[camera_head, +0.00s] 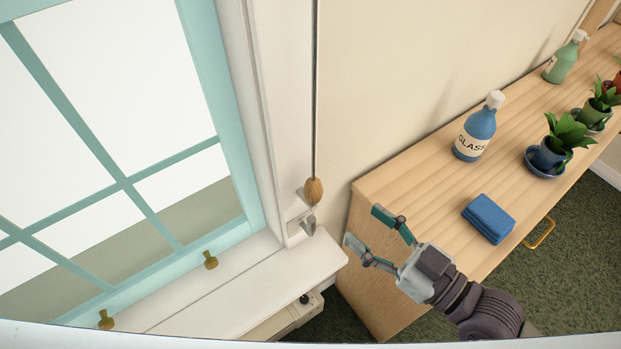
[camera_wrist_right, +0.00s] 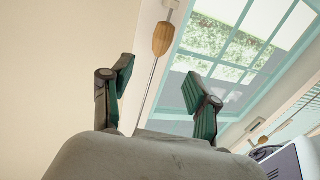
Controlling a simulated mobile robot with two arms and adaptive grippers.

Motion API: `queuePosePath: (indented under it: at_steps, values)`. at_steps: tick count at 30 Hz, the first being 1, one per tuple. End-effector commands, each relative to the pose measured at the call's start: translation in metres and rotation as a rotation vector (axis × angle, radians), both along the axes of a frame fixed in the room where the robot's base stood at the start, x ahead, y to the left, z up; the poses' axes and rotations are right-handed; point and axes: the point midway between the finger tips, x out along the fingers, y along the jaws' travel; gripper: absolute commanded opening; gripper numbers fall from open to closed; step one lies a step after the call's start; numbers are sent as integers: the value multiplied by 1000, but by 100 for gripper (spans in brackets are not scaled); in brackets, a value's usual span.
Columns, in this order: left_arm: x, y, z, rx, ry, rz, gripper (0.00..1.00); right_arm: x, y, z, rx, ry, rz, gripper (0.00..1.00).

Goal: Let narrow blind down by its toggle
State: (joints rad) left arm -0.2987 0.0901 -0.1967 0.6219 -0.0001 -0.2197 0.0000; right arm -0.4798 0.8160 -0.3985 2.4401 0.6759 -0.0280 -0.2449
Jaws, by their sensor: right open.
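The wooden toggle (camera_head: 314,190) hangs at the end of a thin dark cord (camera_head: 315,90) beside the white window frame. A small grey metal hook (camera_head: 309,222) sits just below it. My right gripper (camera_head: 362,227) is open and empty, lower right of the toggle and apart from it in the head view. In the right wrist view the toggle (camera_wrist_right: 163,38) appears beyond the open fingers (camera_wrist_right: 157,85), above the gap between them. The blind itself cannot be made out in the head view. My left gripper is not in view.
The white sill (camera_head: 240,285) juts out below the hook. The wall behind the cord is bare.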

Motion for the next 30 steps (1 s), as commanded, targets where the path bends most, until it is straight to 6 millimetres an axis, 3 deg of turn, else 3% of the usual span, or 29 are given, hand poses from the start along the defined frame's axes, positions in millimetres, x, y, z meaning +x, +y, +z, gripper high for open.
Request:
queuePosePath:
  at_steps: [5, 15, 21, 30]
  values:
    - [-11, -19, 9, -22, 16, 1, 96, 26, 28, 6, 7, -5, 0, 60]
    - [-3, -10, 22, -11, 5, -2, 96, 69, 75, 3, 1, -1, 1, 60]
    - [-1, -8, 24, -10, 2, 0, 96, 79, 86, 2, -1, -1, 1, 60]
    - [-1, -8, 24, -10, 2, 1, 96, 81, 88, 1, -2, -1, 2, 60]
